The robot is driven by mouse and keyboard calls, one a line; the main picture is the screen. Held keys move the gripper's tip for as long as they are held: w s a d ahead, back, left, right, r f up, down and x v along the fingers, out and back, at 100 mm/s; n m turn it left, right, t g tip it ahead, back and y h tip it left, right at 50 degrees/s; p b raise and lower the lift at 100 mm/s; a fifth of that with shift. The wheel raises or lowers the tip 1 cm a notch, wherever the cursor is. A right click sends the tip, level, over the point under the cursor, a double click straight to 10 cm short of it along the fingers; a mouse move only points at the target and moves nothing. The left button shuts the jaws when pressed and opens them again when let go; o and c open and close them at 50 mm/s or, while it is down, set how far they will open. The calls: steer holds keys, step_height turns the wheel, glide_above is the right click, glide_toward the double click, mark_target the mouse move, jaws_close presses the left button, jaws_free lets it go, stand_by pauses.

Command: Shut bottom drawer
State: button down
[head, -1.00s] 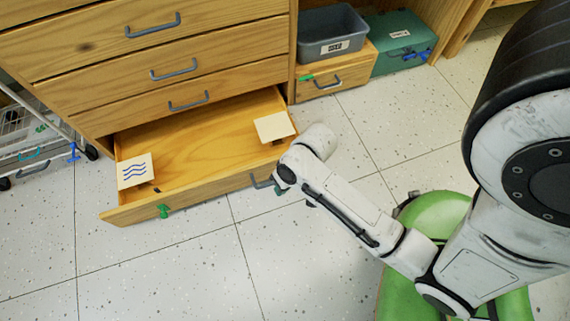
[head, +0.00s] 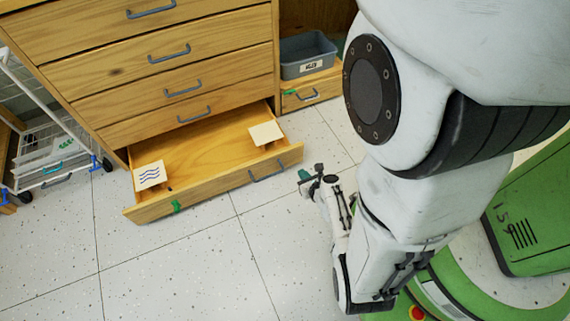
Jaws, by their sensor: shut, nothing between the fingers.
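The bottom drawer (head: 215,160) of a wooden cabinet is pulled out, low over the floor, in the head view. A blue-grey handle (head: 267,172) shows on the right part of its front, and a green clip (head: 177,206) sits on the left part. My gripper (head: 305,177) is shut and empty, just right of the drawer's front right corner and apart from the handle.
The drawers above (head: 165,75) are closed. A grey bin (head: 308,56) stands on a small wooden drawer unit (head: 313,92) at right. A wire cart (head: 45,150) on wheels stands at left. Speckled floor (head: 190,275) in front of the drawer is clear.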

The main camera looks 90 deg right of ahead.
steer(key=b, duration=0.5)
glide_toward(285, 153)
step_height(285, 153, down, 3)
steer(key=d, duration=0.2)
steer(key=shift+w+d, duration=0.7)
steer(key=shift+d, duration=0.25)
steer(key=shift+w+d, duration=0.3)
steer(key=shift+d, duration=0.3)
steer(key=shift+d, duration=0.1)
